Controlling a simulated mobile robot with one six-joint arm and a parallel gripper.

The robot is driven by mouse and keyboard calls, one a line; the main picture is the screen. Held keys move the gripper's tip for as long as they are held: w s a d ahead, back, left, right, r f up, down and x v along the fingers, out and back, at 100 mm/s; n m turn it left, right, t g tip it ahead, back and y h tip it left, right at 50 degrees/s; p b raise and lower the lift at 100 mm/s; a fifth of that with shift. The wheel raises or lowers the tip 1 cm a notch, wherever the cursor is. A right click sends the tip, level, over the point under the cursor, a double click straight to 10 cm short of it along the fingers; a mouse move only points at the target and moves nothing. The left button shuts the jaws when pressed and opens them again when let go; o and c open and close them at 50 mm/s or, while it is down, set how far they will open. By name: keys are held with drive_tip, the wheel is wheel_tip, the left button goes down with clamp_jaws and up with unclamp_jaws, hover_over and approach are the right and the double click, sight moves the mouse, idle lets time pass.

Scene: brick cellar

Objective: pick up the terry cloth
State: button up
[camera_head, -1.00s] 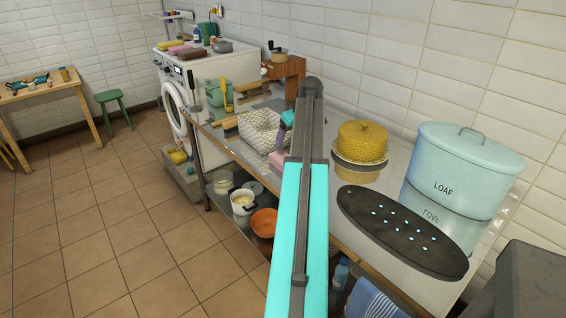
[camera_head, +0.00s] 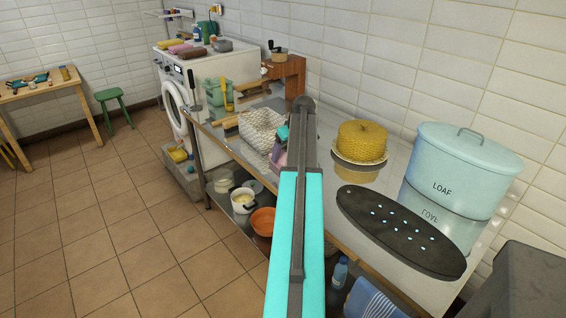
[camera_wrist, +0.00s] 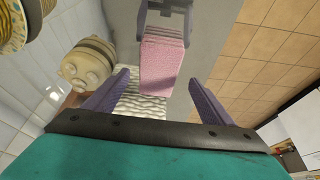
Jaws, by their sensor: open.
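The terry cloth, pink and rough-textured, shows in the wrist view (camera_wrist: 163,62) as a folded block on the shiny steel counter. In the head view only a small pink part (camera_head: 280,159) shows beside my arm; the rest is hidden. My gripper (camera_wrist: 160,77) is open, with its two purple fingers apart on either side of the cloth's near end as seen in the wrist view. Nothing is held. I cannot tell the exact height of the fingertips over the cloth.
A white woven basket (camera_head: 262,124) stands close behind the cloth. The tiled floor (camera_head: 110,235) at left is largely clear.

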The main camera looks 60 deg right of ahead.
sight(284, 159)
drive_tip(key=shift+p+x, duration=1)
drive_tip(key=shift+x, duration=1.6)
drive_tip(key=shift+s, duration=0.2)
drive_tip(key=c, duration=1.1)
drive_tip(key=shift+o, duration=0.2)
drive_tip(key=shift+d+r, duration=0.1)
drive_tip(key=shift+r+b, duration=1.25)
drive_tip(key=shift+r, duration=3.7)
drive_tip(key=shift+o, duration=0.5)
drive_tip(key=shift+c, duration=0.5)
